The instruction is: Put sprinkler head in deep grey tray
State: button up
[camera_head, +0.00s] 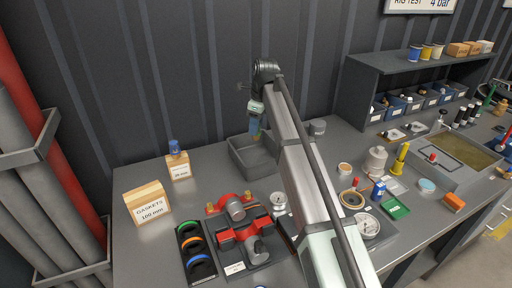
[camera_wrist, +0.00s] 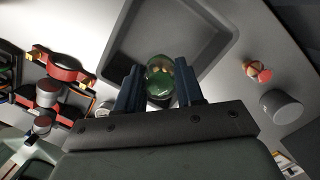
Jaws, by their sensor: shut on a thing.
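The deep grey tray (camera_head: 240,158) stands at the back of the bench and looks empty where I can see into it. My arm hides its right part. In the wrist view its bare floor (camera_wrist: 205,28) lies beyond the fingertips. My gripper (camera_head: 255,131) points down above the tray. In the wrist view its two blue fingers (camera_wrist: 159,72) are shut on a small round green and brass-coloured thing, which looks like the sprinkler head (camera_wrist: 160,84). It is held over the tray, apparently clear of the floor. Its lower end is hard to make out.
A red valve assembly (camera_head: 238,232) and a black holder with coloured rings (camera_head: 195,250) lie in front of the tray. A gasket box (camera_head: 148,203) stands left. A grey cylinder (camera_head: 317,127) and a small orange-brass part (camera_wrist: 258,70) lie beside the tray. A shelf (camera_head: 420,65) stands right.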

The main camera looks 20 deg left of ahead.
aim_at(260, 124)
jog(key=shift+f, duration=4.7)
jog(key=shift+f, duration=0.15)
jog(key=o, duration=1.1)
jog(key=shift+c, duration=0.2)
jog(key=r, duration=0.4)
jog(key=d+r, duration=0.1)
jog(key=r, duration=0.7)
jog(key=shift+d+r, duration=0.1)
jog(key=shift+d, duration=0.3)
